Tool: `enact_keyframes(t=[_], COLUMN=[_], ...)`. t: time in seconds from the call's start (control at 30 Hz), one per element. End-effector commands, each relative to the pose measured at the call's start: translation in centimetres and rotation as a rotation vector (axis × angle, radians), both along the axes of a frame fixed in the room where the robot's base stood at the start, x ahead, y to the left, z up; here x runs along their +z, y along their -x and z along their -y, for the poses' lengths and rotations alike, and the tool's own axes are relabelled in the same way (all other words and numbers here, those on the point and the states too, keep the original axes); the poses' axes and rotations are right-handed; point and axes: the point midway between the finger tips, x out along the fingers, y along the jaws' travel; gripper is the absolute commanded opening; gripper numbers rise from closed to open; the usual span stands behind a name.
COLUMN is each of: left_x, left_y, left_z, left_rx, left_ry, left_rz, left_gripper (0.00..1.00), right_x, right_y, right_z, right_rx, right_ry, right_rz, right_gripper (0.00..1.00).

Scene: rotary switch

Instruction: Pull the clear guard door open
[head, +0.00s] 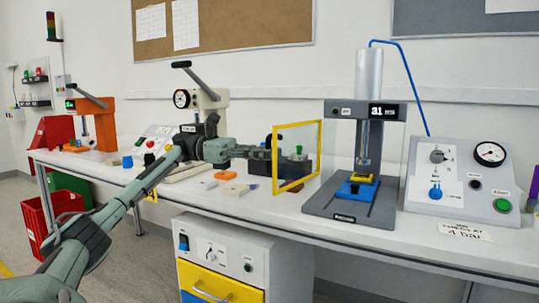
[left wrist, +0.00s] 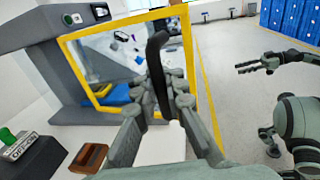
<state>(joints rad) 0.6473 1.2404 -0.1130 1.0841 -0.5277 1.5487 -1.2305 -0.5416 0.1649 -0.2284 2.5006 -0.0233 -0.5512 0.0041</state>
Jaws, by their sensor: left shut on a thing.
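The clear guard door (head: 298,157) has a yellow frame and stands swung out to the left of the grey press (head: 366,111), clear of its front. It also shows in the left wrist view (left wrist: 88,88), with its dark upright handle (left wrist: 157,55). My left gripper (head: 302,157) reaches the door from the left and is shut on that handle; in the left wrist view its fingers (left wrist: 157,88) lie on either side of the handle. My right gripper (left wrist: 240,67) is open and empty, off to the right in the left wrist view. The head view does not show it.
A blue fixture with a yellow part (head: 357,190) sits on the press base. A control box with a gauge (head: 460,175) stands right of the press. Small blocks (head: 235,190) lie on the bench left of the door. A drawer cabinet (head: 220,262) is below.

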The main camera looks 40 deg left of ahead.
Motion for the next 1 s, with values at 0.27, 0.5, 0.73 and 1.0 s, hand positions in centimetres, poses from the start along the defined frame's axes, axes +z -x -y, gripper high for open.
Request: enact_keyframes(t=[0.27,0.5,0.73,1.0], left_x=[0.1,0.0,0.1,0.3], left_y=[0.1,0.1,0.8,3.6], left_z=[0.0,0.0,-1.5,-7.0], left_rx=[-0.003,-0.002,0.002,0.003], left_ry=[-0.002,-0.001,0.000,0.004], left_rz=[0.001,0.000,0.000,0.006], left_gripper=[0.32,0.32,0.32,0.32], right_x=[0.0,0.0,-0.1,-0.1], right_y=[0.0,0.0,0.0,0.0], right_z=[0.0,0.0,0.0,0.0], right_rx=[-0.001,-0.001,0.000,0.000], right_ry=[0.000,0.001,0.001,0.001], right_rz=[0.000,-0.002,-0.003,-0.002], right_gripper=[0.40,0.40,0.40,0.40])
